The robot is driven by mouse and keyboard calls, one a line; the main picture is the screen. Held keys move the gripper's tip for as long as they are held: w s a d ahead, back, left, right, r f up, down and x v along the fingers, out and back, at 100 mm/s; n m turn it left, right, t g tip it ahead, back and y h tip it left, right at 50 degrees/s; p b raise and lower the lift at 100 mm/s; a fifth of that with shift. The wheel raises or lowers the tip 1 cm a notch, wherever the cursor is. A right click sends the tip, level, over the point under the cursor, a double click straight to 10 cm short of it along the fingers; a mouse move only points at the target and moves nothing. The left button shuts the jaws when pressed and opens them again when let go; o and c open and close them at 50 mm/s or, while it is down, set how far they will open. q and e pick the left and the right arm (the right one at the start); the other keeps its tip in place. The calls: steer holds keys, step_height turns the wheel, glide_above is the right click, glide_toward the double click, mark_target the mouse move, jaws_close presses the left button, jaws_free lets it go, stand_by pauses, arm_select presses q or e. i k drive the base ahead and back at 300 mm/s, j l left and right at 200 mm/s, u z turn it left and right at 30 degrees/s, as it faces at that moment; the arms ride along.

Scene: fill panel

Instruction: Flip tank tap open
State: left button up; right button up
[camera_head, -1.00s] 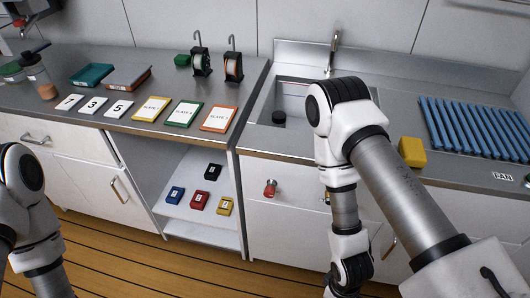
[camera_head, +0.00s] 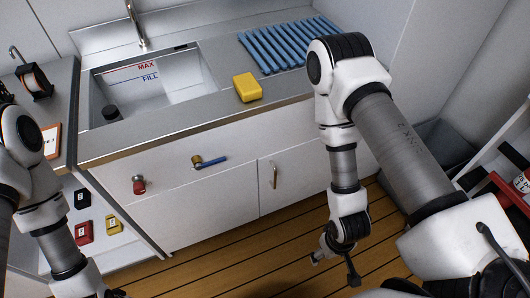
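A brass valve with a blue lever (camera_head: 210,161) is on the white cabinet front under the sink. Its lever points to the right, nearly level. A red-handled tap (camera_head: 138,185) is on the same front, to the left and a little lower. The sink tank (camera_head: 182,98) above has a red MAX line and a blue FILL line on its inner wall. My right gripper (camera_head: 335,266) hangs low over the floor, right of both valves and touching nothing; its fingers look apart and empty. My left arm comes down at the left edge; its gripper is below the frame.
A yellow block (camera_head: 246,88) lies on the counter beside the sink. A blue slatted rack (camera_head: 275,47) is behind it. A spout (camera_head: 136,26) stands behind the sink. A cabinet handle (camera_head: 274,175) sticks out right of the blue lever. Shelves with bottles (camera_head: 522,182) are at far right.

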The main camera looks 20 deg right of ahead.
mark_target(198, 167)
steer(key=j, duration=0.7)
steer(key=i+j, duration=0.15)
steer(key=j, duration=0.6)
